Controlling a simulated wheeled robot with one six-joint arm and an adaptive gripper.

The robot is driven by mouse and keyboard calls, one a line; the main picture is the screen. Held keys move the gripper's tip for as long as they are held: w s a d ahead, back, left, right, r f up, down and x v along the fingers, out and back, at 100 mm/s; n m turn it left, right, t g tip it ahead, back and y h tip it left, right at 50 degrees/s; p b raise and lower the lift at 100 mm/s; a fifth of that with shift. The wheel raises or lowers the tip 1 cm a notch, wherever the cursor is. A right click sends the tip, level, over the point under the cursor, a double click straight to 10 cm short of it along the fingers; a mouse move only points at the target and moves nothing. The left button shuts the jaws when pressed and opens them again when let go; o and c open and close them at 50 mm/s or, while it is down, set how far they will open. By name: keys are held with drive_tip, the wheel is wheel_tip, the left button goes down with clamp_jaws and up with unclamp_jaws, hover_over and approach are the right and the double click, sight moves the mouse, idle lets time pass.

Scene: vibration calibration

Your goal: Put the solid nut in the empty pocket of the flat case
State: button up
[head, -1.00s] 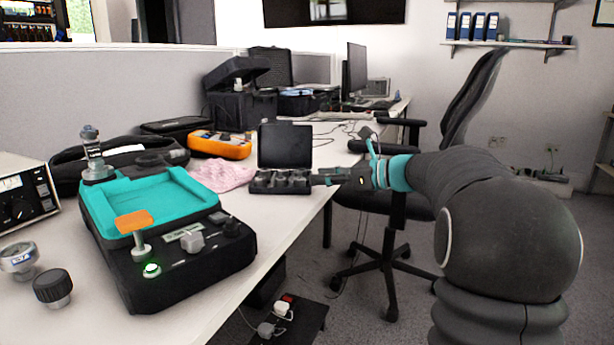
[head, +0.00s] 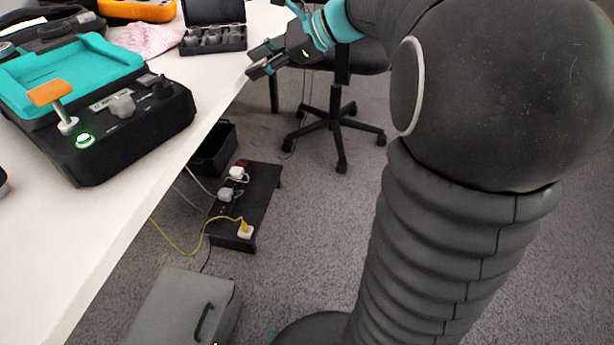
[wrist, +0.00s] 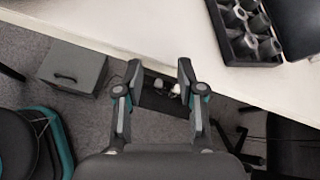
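The flat case stands open on the table, its black lid (head: 203,10) raised behind a base (head: 240,44) that holds several grey metal pieces. In the wrist view, the case base (wrist: 250,63) is at the upper right, with grey pieces in its pockets. I cannot tell which pocket is empty, and I cannot pick out the solid nut. My gripper (head: 253,62) is just right of and nearer than the case, by the table's edge. In the wrist view my gripper (wrist: 158,70) has its fingers apart, with nothing visible held between them; the floor shows through the gap.
A black device with a teal tray (head: 75,68), orange-topped lever (head: 50,92) and green-lit button (head: 85,140) stands left on the white table (head: 60,245). A pink cloth (head: 147,40) lies left of the case. A chair (head: 350,60) is behind my arm. A grey box (head: 180,310) is on the floor.

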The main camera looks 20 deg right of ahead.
drive_tip(key=s+a+f+n+g+h, duration=0.1)
drive_tip(key=s+a+f+n+h, duration=0.15)
drive_tip(key=s+f+n, duration=0.35)
drive_tip(key=s+a+f+n+g+h, duration=0.1)
drive_tip(key=s+a+n+h, duration=0.15)
drive_tip(key=s, duration=0.65)
drive_tip(key=s+d+f+n+h, duration=0.1)
drive_tip(key=s+f+n+h, duration=0.1)
drive_tip(key=s+n, duration=0.3)
drive_tip(key=s+d+f+n+h, duration=0.2)
drive_tip(key=s+f+n+h, duration=0.1)
drive_tip(key=s+f+n, duration=0.1)
drive_tip(key=s+n, duration=0.1)
drive_tip(key=n, duration=0.1)
drive_tip(key=shift+s+d+f+n+t, duration=0.3)
drive_tip(key=shift+s+n+t, duration=0.05)
drive_tip(key=shift+s+t, duration=0.05)
